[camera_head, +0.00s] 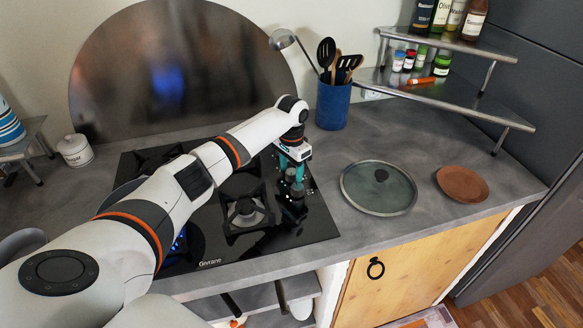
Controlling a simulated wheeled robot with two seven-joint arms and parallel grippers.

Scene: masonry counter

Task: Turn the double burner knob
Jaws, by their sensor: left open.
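The black gas cooktop (318,222) is set into the grey counter. Its dark control knobs (296,208) stand in a row along the right side, partly hidden by my gripper. Which of them is the double burner knob I cannot tell. My left gripper (293,182) reaches in from the left, across the cooktop, and points down at the knobs. Its teal-edged fingers are open, close above or around one knob; whether they touch it is too small to tell. Blue flame (178,241) shows at the front left burner, partly behind my arm. My right gripper is not in view.
A blue utensil pot (333,105) stands behind the knobs. A glass lid (379,188) and a brown plate (462,184) lie to the right. A tiered shelf (455,95) holds bottles and spice jars. Counter between cooktop and lid is clear.

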